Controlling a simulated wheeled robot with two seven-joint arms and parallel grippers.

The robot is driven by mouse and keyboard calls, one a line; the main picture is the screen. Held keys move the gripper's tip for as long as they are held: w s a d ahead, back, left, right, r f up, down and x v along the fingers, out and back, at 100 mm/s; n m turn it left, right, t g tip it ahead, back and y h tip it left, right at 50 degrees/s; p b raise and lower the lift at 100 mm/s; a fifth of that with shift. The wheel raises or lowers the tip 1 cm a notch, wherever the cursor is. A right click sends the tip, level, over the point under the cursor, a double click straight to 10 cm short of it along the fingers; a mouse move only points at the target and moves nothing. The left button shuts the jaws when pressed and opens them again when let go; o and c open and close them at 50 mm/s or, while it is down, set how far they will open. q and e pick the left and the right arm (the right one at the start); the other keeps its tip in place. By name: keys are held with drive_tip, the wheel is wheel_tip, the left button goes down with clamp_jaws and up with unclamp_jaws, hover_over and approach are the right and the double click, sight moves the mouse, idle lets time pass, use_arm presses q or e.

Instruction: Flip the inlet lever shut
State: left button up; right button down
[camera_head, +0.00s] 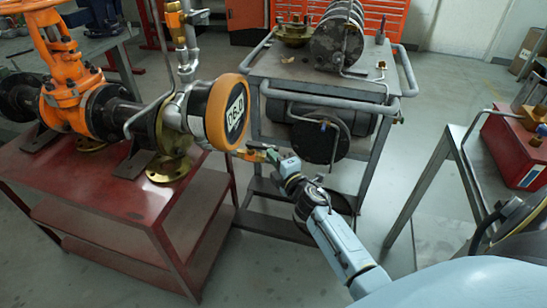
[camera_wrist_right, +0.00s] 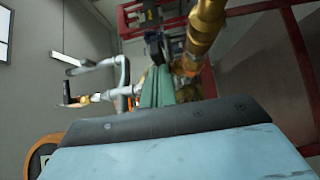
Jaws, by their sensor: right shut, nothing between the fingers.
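The orange gate valve (camera_head: 65,85) stands on the red bench at the left of the head view, with a dark flanged pipe running right from it. An orange-rimmed round disc with a printed label (camera_head: 228,112) faces right at the pipe's end. A small orange-yellow piece (camera_head: 249,155), perhaps the inlet lever, sticks out below the disc. My right gripper (camera_head: 268,153) is at that piece's right end, with its green fingers shut and nothing held. In the right wrist view the shut fingers (camera_wrist_right: 157,88) point toward brass fittings (camera_wrist_right: 205,28); contact cannot be told. My left gripper is not in view.
The red bench (camera_head: 75,220) fills the left. A grey cart (camera_head: 345,88) with dark flanged parts stands behind my right gripper. A grey-framed table with a red box (camera_head: 512,150) stands at the right. Thin bent pipes rise beside the disc. Open floor lies between bench and table.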

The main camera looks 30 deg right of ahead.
drive_tip(key=shift+d, duration=0.1)
drive_tip(key=n+y, duration=0.1)
drive_tip(key=d+n+y, duration=0.1)
drive_tip(key=y, duration=0.1)
drive_tip(key=w+d+n+y, duration=0.1)
drive_tip(key=y, duration=0.1)
drive_tip(key=shift+d, duration=0.25)
drive_tip(key=shift+w+d+b, duration=0.3)
drive_tip(key=shift+w+b, duration=0.05)
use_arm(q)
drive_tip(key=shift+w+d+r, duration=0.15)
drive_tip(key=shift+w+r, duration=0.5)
